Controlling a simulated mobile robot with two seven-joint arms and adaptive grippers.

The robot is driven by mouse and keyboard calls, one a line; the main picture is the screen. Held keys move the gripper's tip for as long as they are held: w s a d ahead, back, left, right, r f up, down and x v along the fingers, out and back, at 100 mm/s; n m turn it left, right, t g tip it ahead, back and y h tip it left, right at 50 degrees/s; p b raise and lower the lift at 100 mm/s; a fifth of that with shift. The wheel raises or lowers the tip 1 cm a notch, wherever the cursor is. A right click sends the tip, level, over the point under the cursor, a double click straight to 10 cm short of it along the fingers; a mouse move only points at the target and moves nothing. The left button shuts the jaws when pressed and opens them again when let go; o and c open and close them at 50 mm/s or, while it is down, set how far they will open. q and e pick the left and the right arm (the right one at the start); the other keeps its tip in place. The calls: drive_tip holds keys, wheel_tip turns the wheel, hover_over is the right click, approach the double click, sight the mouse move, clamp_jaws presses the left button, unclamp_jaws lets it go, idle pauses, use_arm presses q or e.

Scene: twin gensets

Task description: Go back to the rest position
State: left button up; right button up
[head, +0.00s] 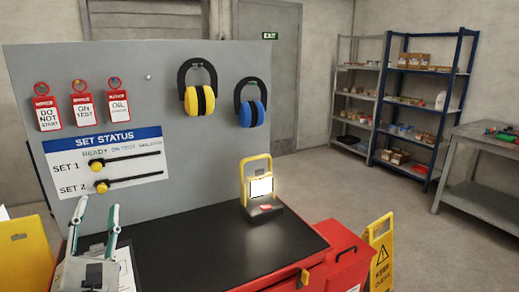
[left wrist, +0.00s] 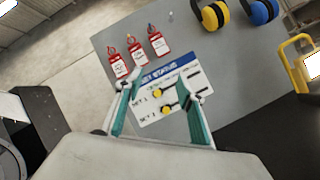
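My left gripper (head: 97,228) shows at the lower left of the head view, in front of the grey board. Its two teal fingers are apart with nothing between them; in the left wrist view the open fingers (left wrist: 164,90) point at the board. The set status panel (head: 107,163) has two sliders with yellow knobs, for set 1 (head: 97,167) and set 2 (head: 102,187), both near the left of their slots. My right gripper is in neither view.
Three red tags (head: 82,103) and yellow (head: 200,92) and blue ear defenders (head: 251,103) hang on the board. A lamp (head: 261,187) stands on the black worktop (head: 200,255). A yellow floor sign (head: 380,250) stands at right. Shelves (head: 425,95) are behind; floor between is clear.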

use_arm(q)
drive_tip(key=s+d+r+m+t+h, duration=0.1)
drive_tip(key=s+d+m+t+h, duration=0.1)
drive_tip(key=d+m+h, duration=0.85)
drive_tip(key=s+d+f+m+g+h, duration=0.2)
drive_tip(key=d+f+m+g+h, duration=0.45)
drive_tip(key=m, duration=0.95)
drive_tip(key=s+a+f+m+g+y, duration=0.1)
drive_tip(key=s+f+m+g+y, duration=0.15)
drive_tip(key=f, duration=0.45)
drive_tip(key=s+f+m+g+y, duration=0.15)
drive_tip(key=f+m, duration=0.25)
drive_tip(key=f, duration=0.4)
drive_tip(key=s+a+f+m+g+y, duration=0.1)
drive_tip(key=s+f+m+g+y, duration=0.15)
drive_tip(key=f, duration=0.45)
drive_tip(key=s+a+f+m+g+y, duration=0.4)
drive_tip(key=s+a+y, duration=0.35)
drive_tip(key=a, duration=0.55)
drive_tip(key=w+d+f+n+t+h, duration=0.1)
drive_tip(key=d+f+n+t+h, duration=0.2)
drive_tip(key=d+f+h, duration=0.4)
drive_tip(key=shift+w+d+f+t+h, duration=0.2)
drive_tip(key=shift+d+f+t+h, duration=0.25)
drive_tip(key=shift+d+f, duration=4)
